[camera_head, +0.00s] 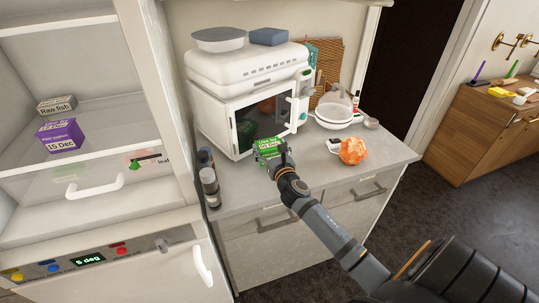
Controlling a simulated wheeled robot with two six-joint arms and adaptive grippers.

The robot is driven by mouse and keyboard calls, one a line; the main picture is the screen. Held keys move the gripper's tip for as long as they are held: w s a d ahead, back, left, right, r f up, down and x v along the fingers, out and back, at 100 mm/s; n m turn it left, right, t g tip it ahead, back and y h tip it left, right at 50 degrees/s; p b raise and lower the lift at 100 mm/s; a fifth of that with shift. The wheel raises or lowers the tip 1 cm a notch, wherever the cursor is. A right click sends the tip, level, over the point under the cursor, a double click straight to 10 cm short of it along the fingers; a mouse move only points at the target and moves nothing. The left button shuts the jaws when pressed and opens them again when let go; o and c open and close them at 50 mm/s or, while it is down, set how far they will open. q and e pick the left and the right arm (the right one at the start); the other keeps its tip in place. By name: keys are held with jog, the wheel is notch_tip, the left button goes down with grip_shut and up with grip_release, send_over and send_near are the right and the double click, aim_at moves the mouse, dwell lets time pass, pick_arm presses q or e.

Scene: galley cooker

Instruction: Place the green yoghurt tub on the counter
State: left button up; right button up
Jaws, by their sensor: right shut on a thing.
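The green yoghurt tub (268,147) is a small box with a printed label, at the front of the microwave. My right gripper (276,156) is shut on it, over the left part of the counter (240,187). I cannot tell whether the tub touches the counter top. My right arm comes in from the lower right and hides part of the counter's front edge. My left gripper is not in view.
The white microwave (245,115) stands behind the tub. Dark bottles (209,186) stand at the counter's left edge. A crumpled orange thing (353,151) and white bowls (334,117) are to the right. An open fridge (95,120) holds a purple box (61,136).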

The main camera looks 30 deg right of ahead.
aim_at(270, 154)
notch_tip(270, 154, down, 3)
jog(key=shift+r, duration=0.2)
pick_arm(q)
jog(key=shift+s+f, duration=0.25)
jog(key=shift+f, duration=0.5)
pick_arm(e)
jog(key=shift+f+b, duration=0.15)
jog(key=shift+b, duration=0.25)
jog(key=o, duration=1.3)
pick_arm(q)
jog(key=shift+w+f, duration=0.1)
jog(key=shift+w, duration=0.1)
